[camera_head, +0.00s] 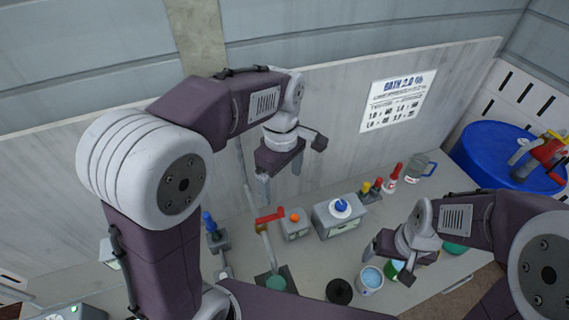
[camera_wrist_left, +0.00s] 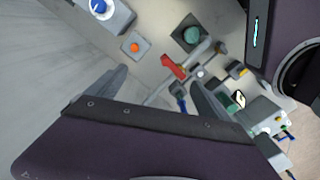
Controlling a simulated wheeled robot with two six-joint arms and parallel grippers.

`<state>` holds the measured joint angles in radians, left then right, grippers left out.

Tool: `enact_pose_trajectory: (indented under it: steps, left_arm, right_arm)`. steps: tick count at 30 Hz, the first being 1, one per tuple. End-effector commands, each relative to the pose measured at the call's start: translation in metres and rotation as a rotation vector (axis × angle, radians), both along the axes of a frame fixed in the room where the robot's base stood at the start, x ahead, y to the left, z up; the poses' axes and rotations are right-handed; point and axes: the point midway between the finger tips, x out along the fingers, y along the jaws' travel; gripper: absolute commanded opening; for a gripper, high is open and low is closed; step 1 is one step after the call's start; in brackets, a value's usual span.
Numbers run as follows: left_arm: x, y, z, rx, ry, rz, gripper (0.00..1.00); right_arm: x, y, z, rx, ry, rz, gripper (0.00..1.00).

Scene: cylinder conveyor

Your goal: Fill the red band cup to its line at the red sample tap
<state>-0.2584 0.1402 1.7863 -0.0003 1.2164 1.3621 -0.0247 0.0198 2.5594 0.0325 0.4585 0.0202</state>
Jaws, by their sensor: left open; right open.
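The red sample tap has a red lever (camera_head: 270,216) at the middle of the bench; the lever also shows in the left wrist view (camera_wrist_left: 173,66). A dark square stand with a teal round top (camera_head: 276,283) is near the tap. My left gripper (camera_head: 280,182) is open and empty, above and behind the tap, fingers down. My right gripper (camera_head: 389,264) is open at the cups on the right, partly covering a green and white cup (camera_head: 393,269). A pale cup with light blue inside (camera_head: 370,279) stands beside it. I cannot make out a red band on any cup.
A blue-handled tap (camera_head: 209,223) stands left of the red one. An orange-button box (camera_head: 295,223) and a blue-knob box (camera_head: 340,217) are to the right. A black round thing (camera_head: 339,291), small bottles (camera_head: 391,176), a glass jug (camera_head: 420,168) and a blue drum (camera_head: 485,150) are further right.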

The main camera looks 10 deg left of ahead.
Motion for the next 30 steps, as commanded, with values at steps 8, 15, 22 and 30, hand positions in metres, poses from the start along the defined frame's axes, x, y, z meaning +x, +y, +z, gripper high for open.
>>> enact_pose_trajectory:
  steps: [8,15,22,30]
  left_arm:
    - [0.0,0.0,-0.017,0.0,-0.001,-0.002,0.91]
    - [-0.001,0.001,-0.052,0.0,-0.001,-0.002,0.91]
    - [-0.001,0.001,-0.084,0.0,-0.001,-0.003,0.91]
    - [-0.001,0.001,-0.111,0.0,-0.001,-0.003,0.91]
  right_arm:
    - [-0.001,0.0,-0.017,0.0,0.0,0.0,0.85]
    - [-0.001,0.0,-0.051,0.0,0.0,0.0,0.85]
    - [-0.001,0.0,-0.077,0.0,0.0,0.0,0.85]
    - [-0.001,0.0,-0.096,0.0,0.0,0.0,0.85]
